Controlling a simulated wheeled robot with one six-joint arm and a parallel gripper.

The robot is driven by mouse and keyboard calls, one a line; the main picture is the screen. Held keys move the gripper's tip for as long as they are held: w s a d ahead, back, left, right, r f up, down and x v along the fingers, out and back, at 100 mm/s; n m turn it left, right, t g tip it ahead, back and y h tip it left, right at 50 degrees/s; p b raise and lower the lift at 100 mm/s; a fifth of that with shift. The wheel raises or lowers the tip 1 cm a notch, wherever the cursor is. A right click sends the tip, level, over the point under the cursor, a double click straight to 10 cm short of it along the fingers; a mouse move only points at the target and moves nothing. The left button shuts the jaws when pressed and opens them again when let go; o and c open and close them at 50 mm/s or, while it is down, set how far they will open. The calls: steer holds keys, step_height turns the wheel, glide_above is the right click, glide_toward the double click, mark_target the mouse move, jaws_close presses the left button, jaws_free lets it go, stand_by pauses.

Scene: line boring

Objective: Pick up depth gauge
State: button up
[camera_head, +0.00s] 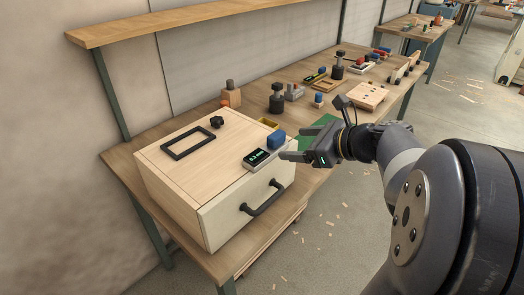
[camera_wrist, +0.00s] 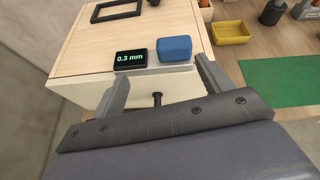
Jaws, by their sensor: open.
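The depth gauge (camera_head: 257,159) has a small dark display with green digits and lies on top of a pale wooden drawer box, near its front edge. In the wrist view its display (camera_wrist: 130,58) reads 0.3 mm. A blue block (camera_wrist: 174,48) sits right beside the display on a grey strip; I cannot tell whether it is part of the gauge. The blue block also shows in the head view (camera_head: 276,140). My gripper (camera_head: 285,148) is open and empty, just right of the gauge. In the wrist view its fingers (camera_wrist: 161,70) are spread below the display and blue block.
The drawer box (camera_head: 170,150) has a dark handle (camera_head: 264,199) on its front. A black frame (camera_head: 188,143) and a dark knob (camera_head: 216,122) lie on its top. Behind are a yellow tray (camera_wrist: 232,33), a green mat (camera_wrist: 275,82) and several tools. A shelf (camera_head: 180,20) overhangs the bench.

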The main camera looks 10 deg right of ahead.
mark_target(271, 135)
steer(key=w, duration=0.1)
steer(key=w+f+m, duration=0.1)
steer(key=w, duration=0.1)
steer(key=w+a+m+t, duration=0.1)
steer(key=w, duration=0.1)
steer(key=shift+w+f, duration=0.25)
steer(key=shift+f, duration=0.05)
steer(key=shift+s+a+x, duration=0.1)
steer(key=shift+a+x, duration=0.05)
steer(key=shift+x, duration=1.2)
steer(key=shift+s+a+x, duration=0.1)
steer(key=shift+a+x, duration=0.05)
steer(key=shift+x, duration=1.25)
steer(key=c, duration=1.3)
steer(key=shift+o, duration=0.2)
step_height(271, 135, up, 10)
steer(key=p, duration=0.1)
steer(key=shift+p, duration=0.4)
